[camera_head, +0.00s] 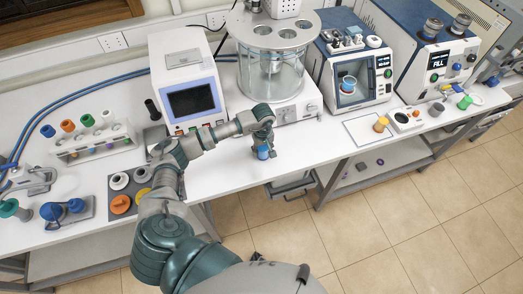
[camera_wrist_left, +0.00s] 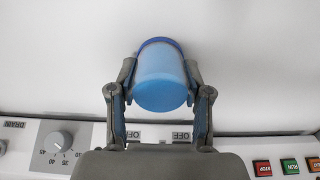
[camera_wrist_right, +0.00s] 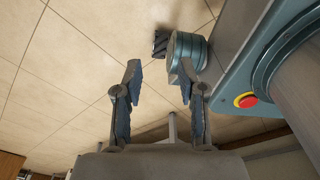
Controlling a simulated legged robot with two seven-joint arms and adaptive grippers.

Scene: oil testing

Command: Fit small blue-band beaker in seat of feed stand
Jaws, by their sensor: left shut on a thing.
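My left gripper (camera_head: 263,140) is shut on a small blue beaker (camera_head: 263,153), above the bench's front part, before the glass bath. In the left wrist view, the left gripper's fingers (camera_wrist_left: 157,80) press both sides of the light-blue beaker (camera_wrist_left: 161,82); a darker blue band shows at its far edge. My right gripper (camera_wrist_right: 160,80) is open and empty over the tiled floor, in the right wrist view only. I cannot tell for sure which item is the feed stand; a small stand with blue parts (camera_head: 67,212) is at the left front.
A glass bath (camera_head: 272,75) stands behind the left gripper, with a screened white instrument (camera_head: 188,97) to its left. A windowed analyser (camera_head: 350,70) holds a cup with a blue band. A tube rack (camera_head: 95,143) is at left. The bench front around the left gripper is clear.

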